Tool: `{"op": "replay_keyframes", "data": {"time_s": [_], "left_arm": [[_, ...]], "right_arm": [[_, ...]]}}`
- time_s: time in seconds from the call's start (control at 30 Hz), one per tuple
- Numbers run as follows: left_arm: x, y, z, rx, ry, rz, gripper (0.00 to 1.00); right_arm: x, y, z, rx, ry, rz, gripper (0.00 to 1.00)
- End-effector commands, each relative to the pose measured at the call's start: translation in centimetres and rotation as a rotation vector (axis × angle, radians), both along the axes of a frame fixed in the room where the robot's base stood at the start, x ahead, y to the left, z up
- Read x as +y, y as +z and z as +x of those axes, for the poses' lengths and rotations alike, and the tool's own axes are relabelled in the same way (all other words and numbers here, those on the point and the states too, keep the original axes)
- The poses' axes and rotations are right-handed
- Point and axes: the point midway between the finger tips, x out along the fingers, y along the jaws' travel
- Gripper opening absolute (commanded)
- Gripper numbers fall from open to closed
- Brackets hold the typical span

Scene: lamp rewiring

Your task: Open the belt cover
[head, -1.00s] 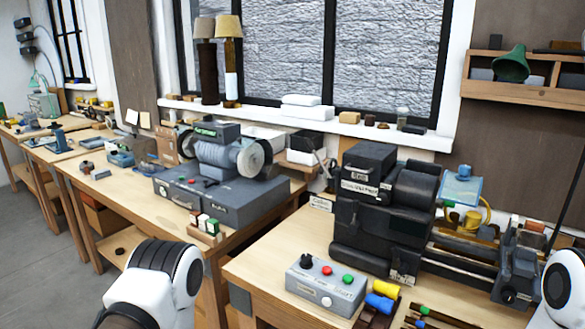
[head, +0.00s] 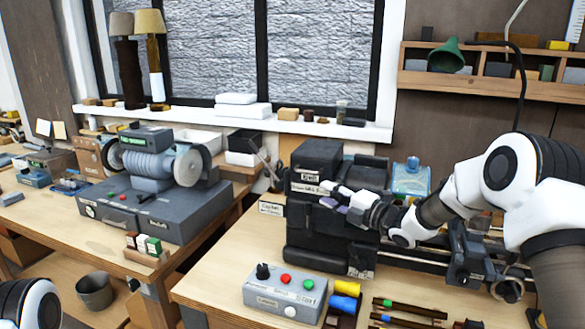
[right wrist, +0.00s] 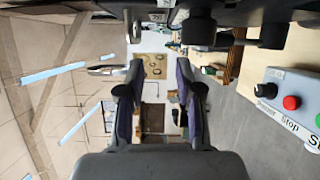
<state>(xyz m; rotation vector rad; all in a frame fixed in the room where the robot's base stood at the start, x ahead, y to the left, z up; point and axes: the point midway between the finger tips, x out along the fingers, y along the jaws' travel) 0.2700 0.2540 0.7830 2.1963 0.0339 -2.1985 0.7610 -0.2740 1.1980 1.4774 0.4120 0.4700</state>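The lathe headstock with its black boxy cover (head: 316,157) stands on the right bench in the head view. The cover looks closed and has small white labels on its front. My right gripper (head: 330,197) is in front of the headstock, just below the labels; whether it touches is unclear. In the right wrist view my right gripper (right wrist: 158,85) has two purple-padded fingers spread apart with nothing between them. Dark machine parts (right wrist: 200,28) run along the top of that view. Of my left arm only a white joint shows at the lower left; its gripper is outside the view.
A grey control box (head: 285,293) with red and green buttons sits at the front, with yellow and blue handled tools (head: 344,295) beside it. It also shows in the right wrist view (right wrist: 292,103). A bench grinder (head: 152,165) stands on the left bench.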

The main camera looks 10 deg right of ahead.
Motion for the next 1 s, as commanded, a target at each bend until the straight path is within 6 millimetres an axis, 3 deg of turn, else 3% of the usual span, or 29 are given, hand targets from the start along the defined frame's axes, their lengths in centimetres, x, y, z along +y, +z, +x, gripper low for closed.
{"op": "replay_keyframes", "data": {"time_s": [0.03, 0.13, 0.53, 0.87, 0.97, 1.0], "left_arm": [[0.0, 0.0, 0.0, 0.0, 0.0, 0.0, 0.59], [0.0, 0.3, 0.0, 0.0, 0.0, 0.0, 0.59], [0.0, 3.3, 0.0, 0.001, 0.0, 0.0, 0.59], [0.0, 3.3, 0.0, 0.001, 0.0, 0.0, 0.59], [0.0, 3.3, 0.0, 0.001, 0.0, 0.0, 0.59], [0.0, 3.3, 0.0, 0.001, 0.0, 0.0, 0.59]], "right_arm": [[-0.5, 1.8, 0.3, -0.054, 0.007, -0.032, 0.35], [-0.6, 3.2, 0.6, -0.101, 0.018, -0.068, 0.35], [3.2, 3.8, 6.1, -0.098, 0.019, -0.066, 0.35], [3.7, 3.5, 6.9, -0.096, 0.017, -0.064, 0.35], [3.7, 3.5, 6.8, -0.096, 0.017, -0.064, 0.0], [3.7, 3.5, 6.8, -0.096, 0.017, -0.063, 0.0]]}}
